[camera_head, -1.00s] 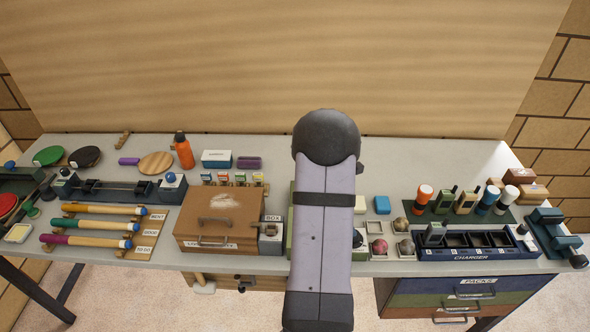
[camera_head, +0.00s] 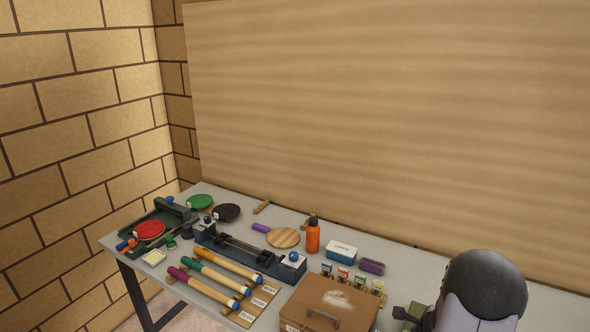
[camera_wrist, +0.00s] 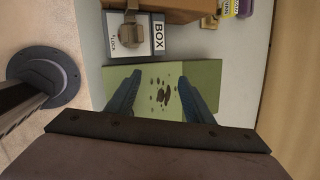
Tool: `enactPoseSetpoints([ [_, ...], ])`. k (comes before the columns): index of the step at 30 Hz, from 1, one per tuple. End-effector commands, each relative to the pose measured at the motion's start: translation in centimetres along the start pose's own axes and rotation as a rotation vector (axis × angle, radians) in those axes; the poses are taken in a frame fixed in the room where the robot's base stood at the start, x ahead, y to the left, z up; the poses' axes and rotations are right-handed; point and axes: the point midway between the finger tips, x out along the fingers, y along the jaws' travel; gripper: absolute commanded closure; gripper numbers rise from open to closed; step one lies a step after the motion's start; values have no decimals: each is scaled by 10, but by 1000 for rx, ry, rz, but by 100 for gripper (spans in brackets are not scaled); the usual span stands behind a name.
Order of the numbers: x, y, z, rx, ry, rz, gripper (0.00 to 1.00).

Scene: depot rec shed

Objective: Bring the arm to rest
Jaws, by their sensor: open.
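In the wrist view my gripper (camera_wrist: 160,98) is open, with its two blue-grey fingers apart and nothing between them. Beyond the fingers is a green block or pad (camera_wrist: 165,75) with dark specks on its face. I cannot tell the distance from the fingertips to it.
A brown case (camera_head: 325,302) stands on the grey bench (camera_head: 395,248). An orange bottle (camera_head: 313,236), a wooden paddle (camera_head: 284,238), a red paddle (camera_head: 149,229) and several coloured-handled rods are left of my arm. A plate marked BOX (camera_wrist: 158,38) lies near the green pad.

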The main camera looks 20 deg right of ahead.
Motion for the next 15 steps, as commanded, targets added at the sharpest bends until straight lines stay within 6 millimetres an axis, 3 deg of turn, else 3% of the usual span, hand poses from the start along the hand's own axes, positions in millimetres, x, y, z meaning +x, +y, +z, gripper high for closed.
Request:
enactPoseSetpoints([
  [3, -12, 51, 23, -375, -103, 129, 53],
  [8, -39, 130, 42, -870, -255, 318, 53],
  [12, -72, 195, 38, -1265, -368, 491, 53],
  [15, -95, 230, 26, -1501, -411, 610, 53],
])
